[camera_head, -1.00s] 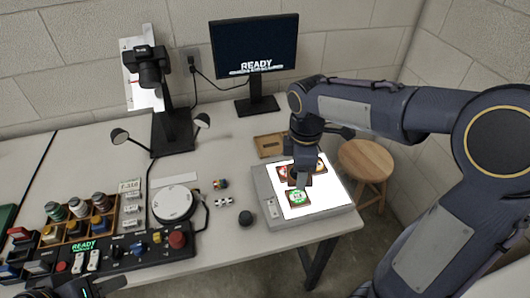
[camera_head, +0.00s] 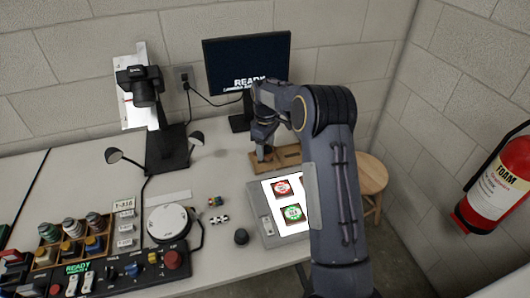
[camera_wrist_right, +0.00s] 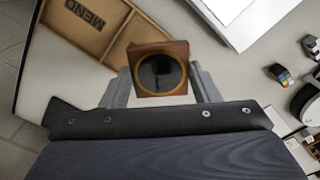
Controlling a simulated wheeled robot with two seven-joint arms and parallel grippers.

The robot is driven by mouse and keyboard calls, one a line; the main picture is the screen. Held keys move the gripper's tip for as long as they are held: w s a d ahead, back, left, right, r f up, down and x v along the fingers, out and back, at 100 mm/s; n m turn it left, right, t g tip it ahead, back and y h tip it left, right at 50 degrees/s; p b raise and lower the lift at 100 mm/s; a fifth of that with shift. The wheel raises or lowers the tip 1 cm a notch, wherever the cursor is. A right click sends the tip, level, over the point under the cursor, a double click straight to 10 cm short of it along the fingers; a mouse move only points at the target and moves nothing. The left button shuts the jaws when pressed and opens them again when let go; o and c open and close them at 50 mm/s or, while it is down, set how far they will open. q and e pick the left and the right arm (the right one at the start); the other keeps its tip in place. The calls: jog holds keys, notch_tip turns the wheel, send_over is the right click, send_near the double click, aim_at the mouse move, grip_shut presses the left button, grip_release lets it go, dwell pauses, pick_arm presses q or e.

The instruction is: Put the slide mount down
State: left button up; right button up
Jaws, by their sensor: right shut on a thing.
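My right gripper (camera_head: 263,153) is shut on a slide mount (camera_wrist_right: 160,72), which shows in the right wrist view as a square brown frame with a dark round centre. Its two grey fingers stand on either side of the mount. In the head view the gripper hides the mount and points down at the left part of a shallow wooden tray (camera_head: 288,153). In the wrist view the tray (camera_wrist_right: 75,38), marked MEND, lies just beyond the mount; I cannot tell whether they touch. My left gripper is out of view.
A light box (camera_head: 268,231) in front of the tray bears a red-centred mount (camera_head: 282,188) and a green-centred mount (camera_head: 291,213); my arm covers its right side. A monitor (camera_head: 247,62) stands behind, a stool (camera_head: 371,175) at right. A dark knob (camera_head: 241,236) sits left of the box.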

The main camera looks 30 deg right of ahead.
aim_at(266, 148)
jog(key=w+f, duration=0.1)
jog(key=d+f, duration=0.1)
jog(key=w+f, duration=0.1)
jog(key=f, duration=0.1)
jog(key=shift+w+d, duration=0.3)
jog(key=shift+f+p, duration=0.55)
jog(key=shift+f, duration=0.75)
jog(key=shift+f, duration=0.1)
jog(key=o, duration=1)
jog(key=shift+f, duration=0.1)
